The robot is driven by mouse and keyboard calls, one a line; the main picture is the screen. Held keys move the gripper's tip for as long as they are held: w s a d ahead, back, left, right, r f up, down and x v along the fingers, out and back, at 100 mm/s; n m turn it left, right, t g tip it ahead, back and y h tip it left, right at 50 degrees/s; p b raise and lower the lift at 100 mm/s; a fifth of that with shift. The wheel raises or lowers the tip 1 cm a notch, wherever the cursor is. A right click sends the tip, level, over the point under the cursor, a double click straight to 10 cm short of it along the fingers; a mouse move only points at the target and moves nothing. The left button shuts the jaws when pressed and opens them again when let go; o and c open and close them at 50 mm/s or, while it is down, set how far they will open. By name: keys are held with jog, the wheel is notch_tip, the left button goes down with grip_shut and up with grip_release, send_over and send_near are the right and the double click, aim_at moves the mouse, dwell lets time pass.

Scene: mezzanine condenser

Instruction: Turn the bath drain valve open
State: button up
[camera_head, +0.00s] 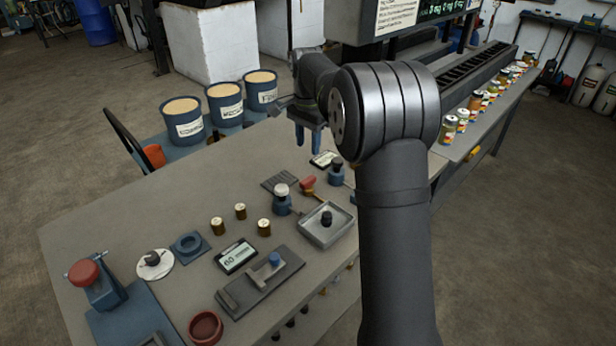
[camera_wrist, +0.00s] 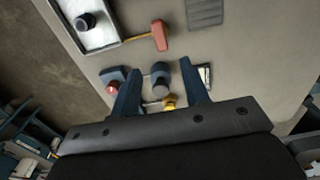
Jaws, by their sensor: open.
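A red-handled valve with a yellow stem, likely the bath drain valve (camera_head: 308,182), sits at the back-left edge of a shallow metal tray, likely the bath (camera_head: 345,237). In the wrist view the red handle (camera_wrist: 160,36) lies beyond my fingertips, with the yellow stem reaching left to the tray rim (camera_wrist: 116,40). My gripper (camera_head: 308,143) is open and empty, above the far part of the bench behind the valve. In the wrist view its two blue fingers (camera_wrist: 160,80) are apart, with a dark-capped blue fitting visible between them. Nothing shows touching the valve.
A dark-knobbed piece (camera_head: 326,219) stands in the tray. Small brass cylinders (camera_head: 264,227) and a slotted plate (camera_head: 280,180) lie to the left.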

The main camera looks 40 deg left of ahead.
aim_at(308, 179)
notch_tip(308, 179, down, 12)
jog(key=shift+f, duration=0.2)
grip_shut()
